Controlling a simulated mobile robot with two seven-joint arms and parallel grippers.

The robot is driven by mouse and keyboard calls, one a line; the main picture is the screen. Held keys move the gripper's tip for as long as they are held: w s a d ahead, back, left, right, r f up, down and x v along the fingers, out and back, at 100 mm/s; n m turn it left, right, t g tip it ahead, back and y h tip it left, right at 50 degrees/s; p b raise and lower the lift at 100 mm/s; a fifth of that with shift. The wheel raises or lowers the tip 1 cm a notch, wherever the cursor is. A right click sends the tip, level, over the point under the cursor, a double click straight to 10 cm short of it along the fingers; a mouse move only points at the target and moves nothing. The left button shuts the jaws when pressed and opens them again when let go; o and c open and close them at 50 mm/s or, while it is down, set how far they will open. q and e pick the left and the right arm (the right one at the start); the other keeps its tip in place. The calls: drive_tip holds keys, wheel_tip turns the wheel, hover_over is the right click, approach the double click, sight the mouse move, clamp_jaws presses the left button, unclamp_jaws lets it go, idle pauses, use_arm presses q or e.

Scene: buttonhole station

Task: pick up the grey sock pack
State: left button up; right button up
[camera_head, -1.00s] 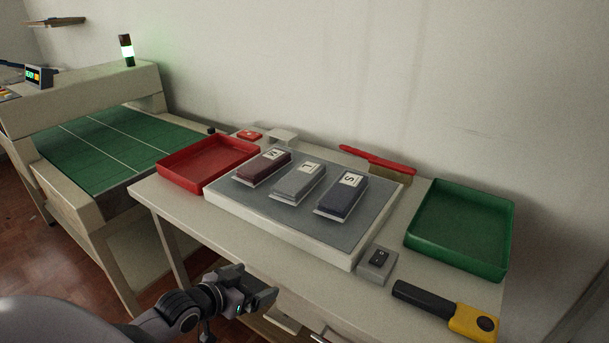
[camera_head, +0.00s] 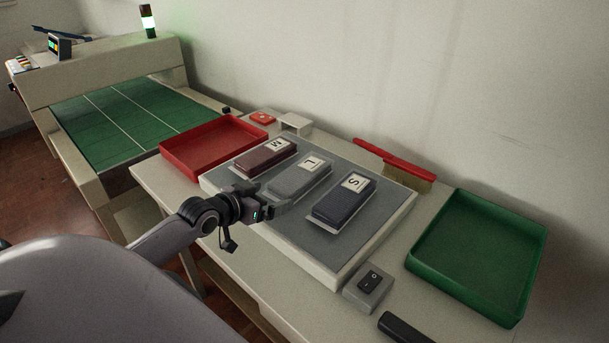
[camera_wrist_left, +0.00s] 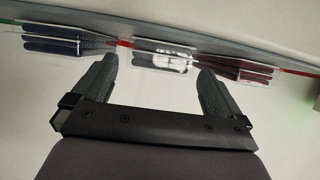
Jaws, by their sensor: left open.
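The grey sock pack (camera_head: 298,181) with a white "L" label lies on the grey-topped platform (camera_head: 300,232), between a dark red pack (camera_head: 262,160) and a dark blue pack (camera_head: 342,203). My left gripper (camera_head: 270,200) is open at the platform's front edge, close to the near end of the grey pack and hiding a little of it. In the left wrist view the grey pack (camera_wrist_left: 160,60) shows ahead, between the two open fingertips (camera_wrist_left: 158,68). The fingers do not hold it. My right gripper is not in view.
A red tray (camera_head: 215,147) stands at left and a green tray (camera_head: 480,255) at right. A red brush (camera_head: 395,160) lies behind the platform. A switch box (camera_head: 368,287) sits at the front right, beside a dark handle (camera_head: 402,328). A machine with a green bed (camera_head: 120,120) is further left.

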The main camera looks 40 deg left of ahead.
sight(276, 192)
use_arm(q)
drive_tip(key=shift+r+x, duration=0.2)
drive_tip(key=shift+x, duration=2.8)
drive_tip(key=c, duration=0.8)
